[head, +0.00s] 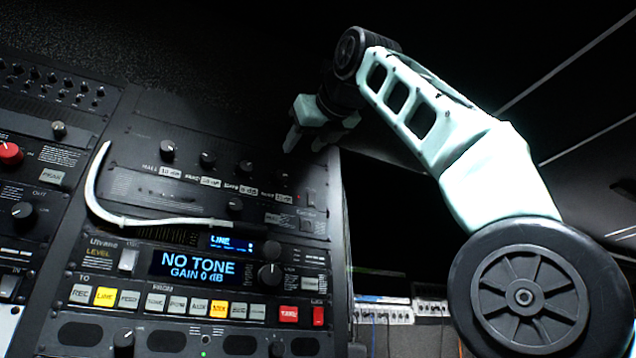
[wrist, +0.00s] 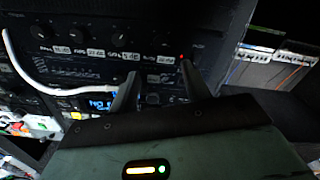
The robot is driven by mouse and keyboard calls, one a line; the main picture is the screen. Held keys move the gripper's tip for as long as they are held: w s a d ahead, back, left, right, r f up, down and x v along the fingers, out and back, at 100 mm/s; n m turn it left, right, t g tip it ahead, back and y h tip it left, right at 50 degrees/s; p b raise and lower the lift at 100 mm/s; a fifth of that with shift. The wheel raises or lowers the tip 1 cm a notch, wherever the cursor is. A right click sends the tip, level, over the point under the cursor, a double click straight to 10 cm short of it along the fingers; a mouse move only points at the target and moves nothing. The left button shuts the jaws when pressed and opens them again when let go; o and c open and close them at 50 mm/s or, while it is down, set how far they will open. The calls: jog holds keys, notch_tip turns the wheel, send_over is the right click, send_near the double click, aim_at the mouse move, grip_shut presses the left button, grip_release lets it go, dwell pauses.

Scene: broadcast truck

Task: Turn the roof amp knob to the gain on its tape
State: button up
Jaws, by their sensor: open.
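A dark amp panel on the rack has a row of small black knobs above white tape labels. The first tape reads "HALL 10 dB". The third tape (head: 248,190) reads 5 dB, and its name looks like roof but is too small to be sure. The knob (head: 245,168) above it is dim, and its pointer cannot be made out. My gripper (head: 305,143) is open and empty, in front of the panel's upper right, apart from the knobs. In the wrist view its fingers (wrist: 159,68) frame the lower right of the panel.
A white curved cable or hook (head: 150,219) crosses the panel below the tapes. Below, a display (head: 195,267) reads "NO TONE GAIN 0 dB", above a row of buttons (head: 190,304). A patch bay with cables (wrist: 270,60) stands to the right.

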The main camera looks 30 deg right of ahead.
jog(key=s, duration=0.5)
jog(key=shift+s+b, duration=0.15)
jog(key=shift+b, duration=0.15)
